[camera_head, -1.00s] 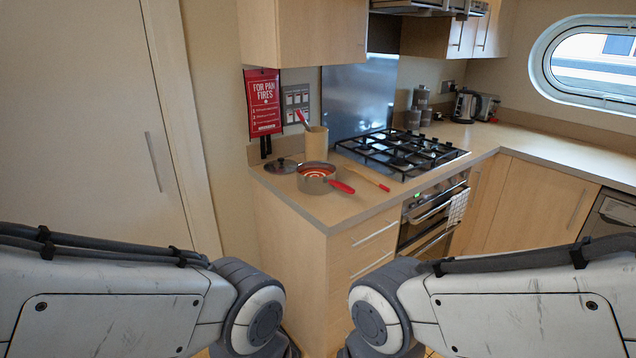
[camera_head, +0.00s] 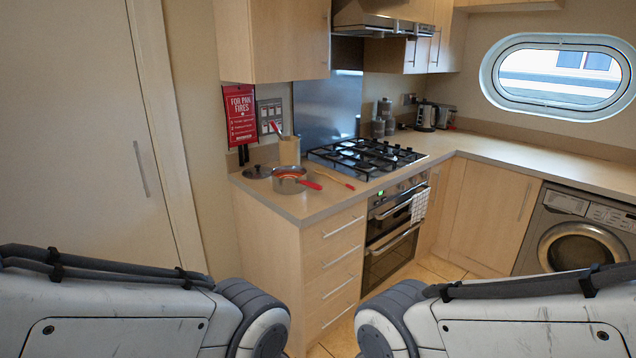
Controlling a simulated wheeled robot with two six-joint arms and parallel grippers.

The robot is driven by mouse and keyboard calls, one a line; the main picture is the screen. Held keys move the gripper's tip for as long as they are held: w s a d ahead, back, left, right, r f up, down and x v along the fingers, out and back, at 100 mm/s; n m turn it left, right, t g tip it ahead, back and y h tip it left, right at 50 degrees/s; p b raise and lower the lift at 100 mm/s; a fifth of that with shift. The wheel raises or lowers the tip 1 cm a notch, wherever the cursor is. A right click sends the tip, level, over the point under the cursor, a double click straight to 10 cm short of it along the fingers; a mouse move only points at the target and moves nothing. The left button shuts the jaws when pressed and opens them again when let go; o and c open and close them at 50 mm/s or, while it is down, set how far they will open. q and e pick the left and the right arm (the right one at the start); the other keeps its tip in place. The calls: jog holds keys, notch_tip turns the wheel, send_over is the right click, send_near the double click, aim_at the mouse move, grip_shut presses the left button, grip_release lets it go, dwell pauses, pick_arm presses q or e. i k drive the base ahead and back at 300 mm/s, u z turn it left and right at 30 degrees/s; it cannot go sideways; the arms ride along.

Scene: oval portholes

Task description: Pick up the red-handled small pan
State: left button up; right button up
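The small pan (camera_head: 288,181) stands on the near left part of the counter, left of the hob. Its red handle (camera_head: 312,185) points to the right. Something red shows inside the pan. Both my arms reach in from the lower left and lower right, well short of the counter. Neither gripper is in the picture.
A lid (camera_head: 257,171) lies left of the pan. A utensil pot (camera_head: 289,151) stands behind it. A red-tipped wooden spoon (camera_head: 336,180) lies to its right, beside the gas hob (camera_head: 366,156). Drawers (camera_head: 333,262) and an oven (camera_head: 392,235) are below. A washing machine (camera_head: 580,243) stands at right.

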aim_at(288, 180)
jog(key=z, duration=0.55)
jog(key=i, duration=1.05)
jog(key=z, duration=0.35)
jog(key=i, duration=0.85)
jog(key=u, duration=0.7)
jog(key=i, duration=0.65)
jog(key=u, duration=1.15)
jog(key=i, duration=0.45)
jog(key=u, duration=0.4)
